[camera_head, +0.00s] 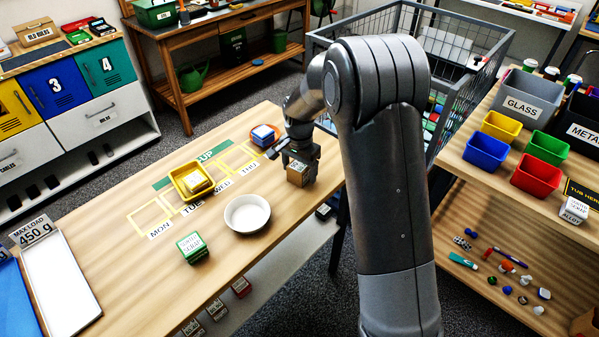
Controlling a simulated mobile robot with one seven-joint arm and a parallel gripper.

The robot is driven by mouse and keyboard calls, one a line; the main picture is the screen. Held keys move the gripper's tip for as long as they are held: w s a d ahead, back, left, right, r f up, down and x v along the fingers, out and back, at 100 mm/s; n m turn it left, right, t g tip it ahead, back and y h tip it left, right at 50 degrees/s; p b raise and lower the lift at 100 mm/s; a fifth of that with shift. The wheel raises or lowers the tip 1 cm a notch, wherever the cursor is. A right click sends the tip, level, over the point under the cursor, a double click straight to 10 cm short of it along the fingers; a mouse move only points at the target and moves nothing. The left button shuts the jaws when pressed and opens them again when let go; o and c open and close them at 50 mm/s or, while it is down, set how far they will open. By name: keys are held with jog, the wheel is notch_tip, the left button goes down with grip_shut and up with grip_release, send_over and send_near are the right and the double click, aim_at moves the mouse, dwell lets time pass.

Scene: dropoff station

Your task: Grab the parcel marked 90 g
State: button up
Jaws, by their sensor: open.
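My gripper (298,163) is open and points down at the right part of the wooden table (110,245). A small brown box (297,176) stands directly below it, at or between the fingertips; I cannot tell whether they touch. A green box (192,248) with a white label stands at the front. A pale item (195,182) lies in a yellow tray (178,191). A blue box with a pale top (263,136) sits in or by an orange ring near the back. No 90 g mark is readable, so I cannot tell which is that parcel.
A white round bowl (246,214) stands in mid-table, near yellow outlined day squares. A white tray (60,285) lies by a "MAX LOAD 450 g" sign (36,231) at left. A wire cage (470,45) stands behind my arm. A shelf with coloured bins (535,178) is at right.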

jog(key=shift+c, duration=0.6)
jog(key=c, duration=1)
jog(key=shift+o, duration=0.2)
jog(key=shift+r, duration=0.15)
